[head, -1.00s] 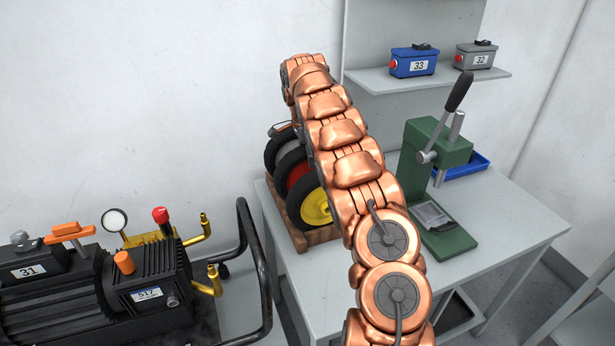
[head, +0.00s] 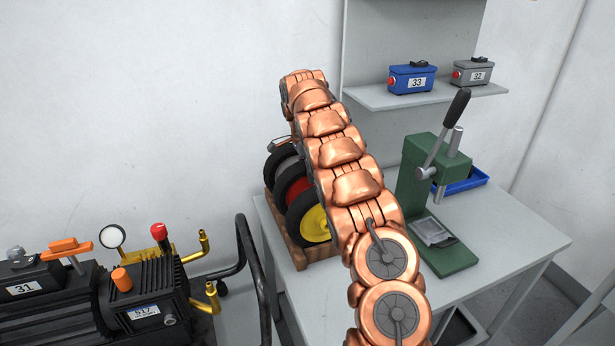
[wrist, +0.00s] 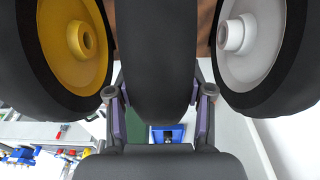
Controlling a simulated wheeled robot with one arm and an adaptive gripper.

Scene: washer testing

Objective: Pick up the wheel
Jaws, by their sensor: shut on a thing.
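Three wheels with black tyres stand side by side in a wooden rack (head: 318,254): a yellow wheel (head: 314,226) in front, a red wheel (head: 297,189) in the middle and a grey wheel at the back. My gripper (wrist: 158,92) is hidden behind my arm in the head view. In the wrist view its fingers are shut on the middle wheel's black tyre (wrist: 152,50), seen edge-on. The yellow wheel (wrist: 85,40) is on the left there and the grey wheel (wrist: 250,40) on the right. The held wheel's hub is hidden there, but its place between them matches the red wheel.
A green lever press (head: 425,205) stands on the table (head: 520,243) to the right, with a blue tray (head: 472,182) behind it. Boxes 33 (head: 411,78) and 32 (head: 473,73) sit on a shelf. A black pump (head: 140,300) with a tube frame is at left.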

